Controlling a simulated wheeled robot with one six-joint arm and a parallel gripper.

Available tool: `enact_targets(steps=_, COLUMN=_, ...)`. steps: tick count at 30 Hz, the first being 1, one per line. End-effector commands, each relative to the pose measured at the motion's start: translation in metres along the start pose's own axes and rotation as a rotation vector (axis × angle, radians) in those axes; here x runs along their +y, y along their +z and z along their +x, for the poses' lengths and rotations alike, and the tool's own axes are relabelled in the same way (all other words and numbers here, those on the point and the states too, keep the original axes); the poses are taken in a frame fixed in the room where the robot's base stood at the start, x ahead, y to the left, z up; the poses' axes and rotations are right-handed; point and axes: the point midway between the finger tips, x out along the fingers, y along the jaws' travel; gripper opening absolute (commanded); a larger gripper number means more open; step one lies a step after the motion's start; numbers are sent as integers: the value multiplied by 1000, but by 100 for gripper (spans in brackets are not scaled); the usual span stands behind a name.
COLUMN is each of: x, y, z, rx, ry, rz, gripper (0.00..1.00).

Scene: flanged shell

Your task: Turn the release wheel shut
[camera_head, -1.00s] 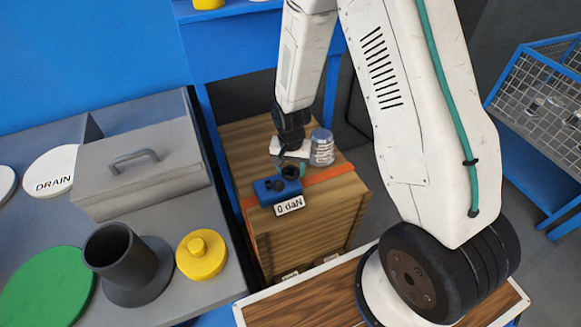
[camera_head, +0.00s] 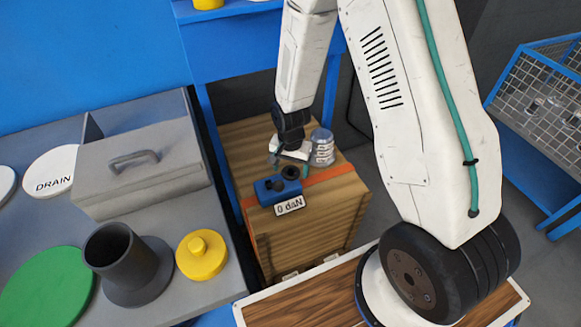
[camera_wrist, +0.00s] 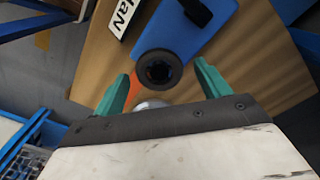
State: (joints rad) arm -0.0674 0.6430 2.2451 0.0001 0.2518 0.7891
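A blue box (camera_head: 265,193) with a white "0 daN" label (camera_head: 290,205) sits on a wooden crate. A round black wheel (camera_head: 290,173) with a dark hollow centre is on the box. It also shows in the wrist view (camera_wrist: 159,70), between my fingertips in the picture. A second black knob (camera_wrist: 197,10) is on the same box. My gripper (camera_head: 290,164) is over the crate beside the wheel. In the wrist view my gripper (camera_wrist: 161,70) has its two teal fingers spread, with gaps on both sides of the wheel. I cannot tell the exact height between fingertips and wheel.
The wooden crate (camera_head: 330,205) has an orange stripe. A clear ribbed object (camera_head: 322,147) stands close to my gripper on the crate. A grey bench at left holds a lidded box (camera_head: 140,172), a dark flanged tube (camera_head: 120,255) and a yellow knob (camera_head: 202,254). A wire basket (camera_head: 540,95) is at right.

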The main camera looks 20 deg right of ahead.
Motion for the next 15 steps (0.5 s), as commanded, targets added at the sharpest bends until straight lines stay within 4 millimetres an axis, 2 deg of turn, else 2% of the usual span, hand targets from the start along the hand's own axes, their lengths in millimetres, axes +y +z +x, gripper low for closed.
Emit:
enact_targets(steps=8, x=0, y=0, z=-1, rx=0, ry=0, rz=0, gripper=75)
enact_targets(steps=11, x=0, y=0, z=-9, rx=0, ry=0, rz=0, gripper=75)
enact_targets(steps=15, x=0, y=-1, z=-32, rx=3, ry=-3, rz=0, gripper=75)
